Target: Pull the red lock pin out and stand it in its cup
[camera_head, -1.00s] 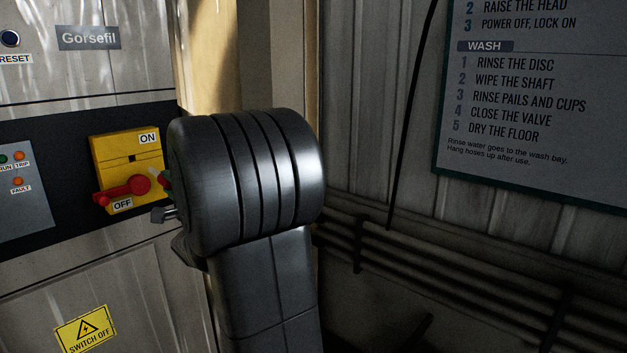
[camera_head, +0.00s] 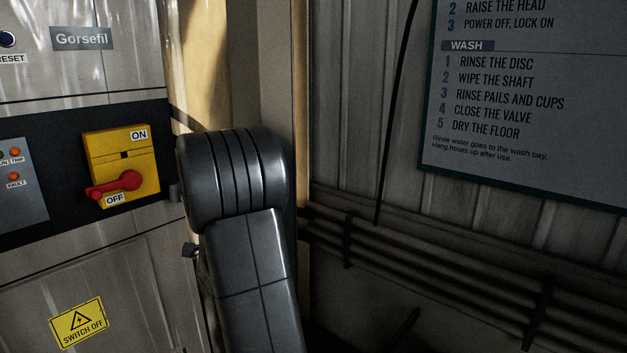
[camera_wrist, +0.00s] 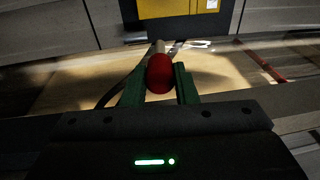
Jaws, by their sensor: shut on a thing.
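The red lock pin (camera_wrist: 159,74) shows in the wrist view as a red rounded head with a paler part beyond it. My gripper (camera_wrist: 158,82) is shut on it, with one green finger on each side of the head. The pin is apart from the yellow switch box (camera_wrist: 175,8), which shows at the top edge of that view. In the head view the yellow switch box (camera_head: 121,166) has its red handle (camera_head: 115,186) near the OFF label. There my arm hides the gripper and the pin. I see no cup in either view.
A grey cabinet with a black band (camera_head: 70,180) is on the left of the head view. Pipes (camera_head: 430,255) run along the corrugated wall at right, below a wash sign (camera_head: 520,120). A thin dark cable (camera_wrist: 115,90) curves left of the pin.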

